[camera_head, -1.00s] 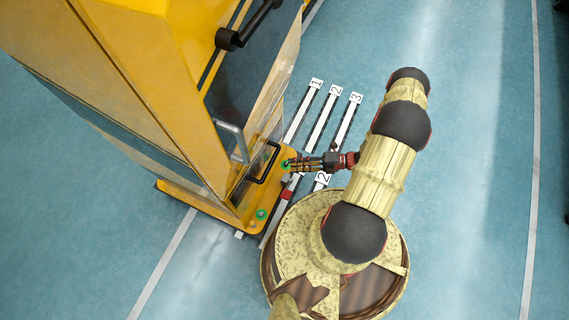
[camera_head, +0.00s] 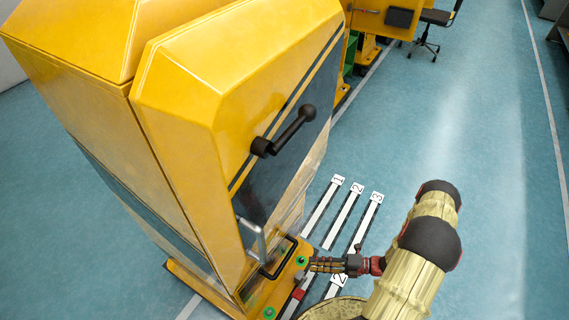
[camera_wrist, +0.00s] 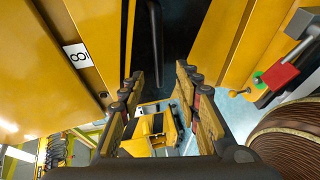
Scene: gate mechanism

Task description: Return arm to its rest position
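My gripper (camera_head: 314,265) is at the end of my arm, close to the lower right side of the yellow gate machine (camera_head: 170,150), near a green button on its base. In the wrist view my gripper (camera_wrist: 158,95) shows its two fingers apart, with nothing between them. A dark vertical slot with a black bar (camera_wrist: 155,45) lies beyond the fingers. I cannot tell in the head view whether the fingertips touch the machine.
The machine carries a black lever (camera_head: 290,132), a grey handle (camera_head: 252,240) and a black handle (camera_head: 280,258). Numbered white strips (camera_head: 345,220) lie on the floor beside it. Open blue floor (camera_head: 460,130) extends to the right. A chair (camera_head: 432,25) stands far back.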

